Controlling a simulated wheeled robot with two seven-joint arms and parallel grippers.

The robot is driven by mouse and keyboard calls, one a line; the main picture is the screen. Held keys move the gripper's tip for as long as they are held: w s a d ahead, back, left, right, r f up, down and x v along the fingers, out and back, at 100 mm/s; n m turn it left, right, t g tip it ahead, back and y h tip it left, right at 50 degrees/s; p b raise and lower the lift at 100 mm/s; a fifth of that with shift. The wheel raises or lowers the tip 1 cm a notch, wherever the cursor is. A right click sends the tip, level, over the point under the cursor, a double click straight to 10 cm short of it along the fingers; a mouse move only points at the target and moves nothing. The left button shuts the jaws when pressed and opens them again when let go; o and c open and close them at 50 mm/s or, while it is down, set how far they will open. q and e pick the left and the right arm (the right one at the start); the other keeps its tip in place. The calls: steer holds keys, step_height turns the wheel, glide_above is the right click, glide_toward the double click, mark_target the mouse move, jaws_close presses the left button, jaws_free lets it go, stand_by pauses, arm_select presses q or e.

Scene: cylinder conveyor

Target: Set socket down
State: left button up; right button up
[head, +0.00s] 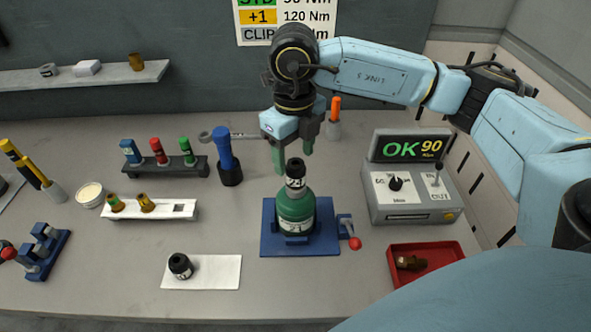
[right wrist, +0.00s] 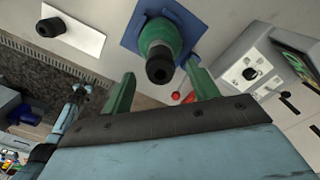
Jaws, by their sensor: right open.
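A black socket (head: 295,172) with a white label sits on top of a green cylinder (head: 294,212), upright in a blue fixture (head: 325,243). The right wrist view also shows that socket (right wrist: 160,70) on the green cylinder (right wrist: 158,38). My right gripper (head: 293,156) is open and empty, its green fingers pointing down just above and behind the socket. In the right wrist view the socket appears between the finger lines; I cannot tell contact. Another black socket (head: 180,266) stands on the left part of a white mat (head: 220,270). My left gripper is not in view.
A control box (head: 415,200) reading OK 90 and a red tray (head: 428,255) with a brass part stand to the right. A red-knobbed lever (head: 354,242) sits beside the fixture. A blue-handled tool (head: 226,155) and a rack (head: 160,170) stand left. The mat's right part is bare.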

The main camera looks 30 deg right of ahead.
mark_target(296, 171)
steer(key=shift+s+f+p, duration=0.2)
steer(key=shift+f+p, duration=0.25)
steer(key=shift+f, duration=1.9)
steer(key=c, duration=1.2)
